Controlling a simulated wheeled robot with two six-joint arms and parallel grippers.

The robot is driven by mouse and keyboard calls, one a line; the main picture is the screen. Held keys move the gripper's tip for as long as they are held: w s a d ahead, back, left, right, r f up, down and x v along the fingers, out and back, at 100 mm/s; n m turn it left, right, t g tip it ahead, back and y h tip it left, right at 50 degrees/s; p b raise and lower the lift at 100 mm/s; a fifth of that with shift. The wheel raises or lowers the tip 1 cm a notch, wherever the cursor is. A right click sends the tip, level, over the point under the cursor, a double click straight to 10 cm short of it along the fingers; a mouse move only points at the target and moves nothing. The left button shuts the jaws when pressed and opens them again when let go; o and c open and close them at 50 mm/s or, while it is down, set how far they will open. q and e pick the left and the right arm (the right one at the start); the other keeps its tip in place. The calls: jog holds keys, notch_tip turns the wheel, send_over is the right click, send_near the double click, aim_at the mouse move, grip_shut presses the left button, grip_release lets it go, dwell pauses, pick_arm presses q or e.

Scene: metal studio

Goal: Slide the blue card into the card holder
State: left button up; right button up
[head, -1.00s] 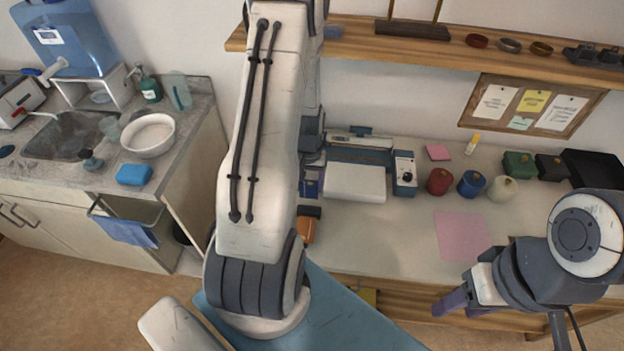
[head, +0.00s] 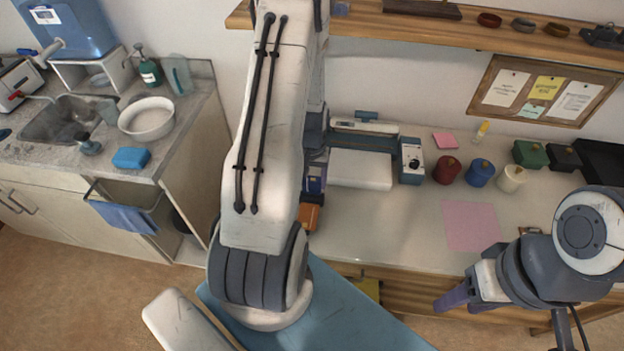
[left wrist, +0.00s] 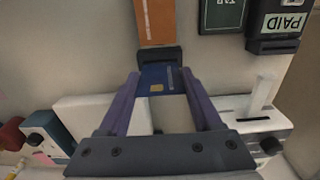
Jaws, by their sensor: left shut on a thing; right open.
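The blue card (left wrist: 157,77), with a gold chip, is between the purple fingertips of my left gripper (left wrist: 160,84) in the left wrist view. The gripper is shut on it. The card's far edge is at a black piece (left wrist: 159,56) joined to an orange panel (left wrist: 157,22), which looks like the card holder. I cannot tell whether the card is inside it or only against it. In the head view the orange part (head: 308,216) shows beside my left arm, which hides much of that spot. My right gripper (head: 464,302) is open and empty at the bench's front edge.
A blue and white machine (head: 360,168) stands behind the work spot. Red, blue and cream pots (head: 446,171) and a pink sheet (head: 471,227) are to the right. A dark block marked PAID (left wrist: 278,28) and a green panel (left wrist: 222,14) lie near the holder.

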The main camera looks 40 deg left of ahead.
aim_at(312, 187)
pick_arm(q)
jog(key=shift+f+b, duration=1.05)
jog(key=shift+f, duration=0.45)
dwell(0.6)
dwell(0.4)
jog(key=o, duration=1.5)
notch_tip(312, 187, up, 10)
jog(key=shift+r+b, duration=0.25)
jog(key=shift+b, duration=0.1)
jog(key=s+d+r+m, duration=0.1)
jog(key=d+r+m, duration=0.25)
jog(key=d, duration=0.65)
jog(key=s+d+r+m, duration=0.1)
jog(key=d+r+m, duration=0.3)
jog(key=d, duration=0.6)
jog(key=s+d+r+m, duration=0.1)
jog(key=s+d+m, duration=0.1)
jog(key=s+d, duration=0.1)
jog(key=s+d+r+m, duration=0.2)
jog(key=s+d, duration=0.2)
jog(key=s, duration=0.2)
jog(key=s+d+r+m+h, duration=0.1)
jog(key=s+d+r+m, duration=0.1)
jog(key=s+d, duration=0.2)
jog(key=shift+s, duration=0.6)
